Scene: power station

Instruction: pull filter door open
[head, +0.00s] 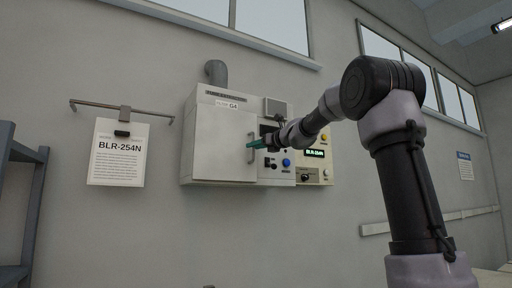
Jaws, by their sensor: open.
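The filter door (217,143) is the pale front panel of a wall-mounted cabinet labelled G4, and it looks closed. Its vertical handle (250,147) is near the door's right edge. My gripper (252,145), with teal fingers, is open at the handle, coming from the right. I cannot tell whether the fingers are around the handle or only in front of it. My arm comes in from the right side of the picture, and the wrist hides part of the control panel.
A control panel (313,174) with knobs, buttons and a small lit display adjoins the door on the right. A paper sign (118,153) hangs from a wall bar to the left. A grey shelf (22,215) stands at the far left. A pipe (216,72) rises above the cabinet.

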